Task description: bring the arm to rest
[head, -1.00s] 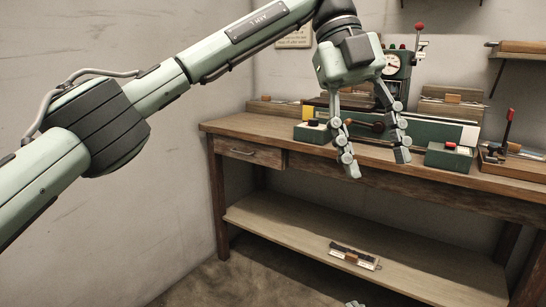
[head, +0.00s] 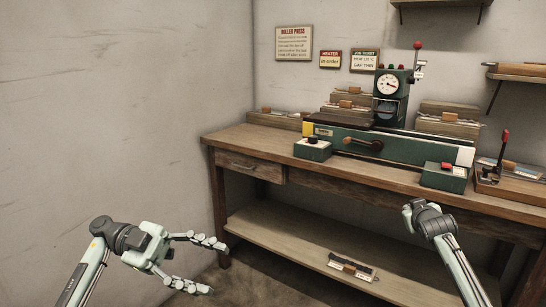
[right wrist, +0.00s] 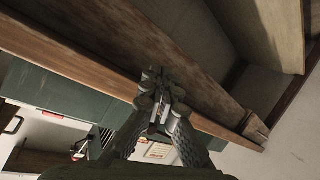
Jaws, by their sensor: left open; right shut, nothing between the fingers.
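My left gripper (head: 213,267) is at the lower left of the head view. Its two jointed fingers are spread and point right, with nothing between them, in front of the bench's left end. My right gripper (head: 408,214) is at the lower right, low in front of the bench, seen mostly from behind the wrist. In the right wrist view its fingers (right wrist: 158,88) are shut together and empty. A wooden bench (head: 320,177) carries a green roller press (head: 385,150) with a dial column (head: 389,85). Neither gripper visibly holds anything.
A green box with a red button (head: 444,177) and one with a dark knob (head: 312,149) stand at the bench front. A lever stand (head: 505,180) is at the right. A small tool (head: 351,264) lies on the lower shelf (head: 290,240). Open floor lies left of the bench.

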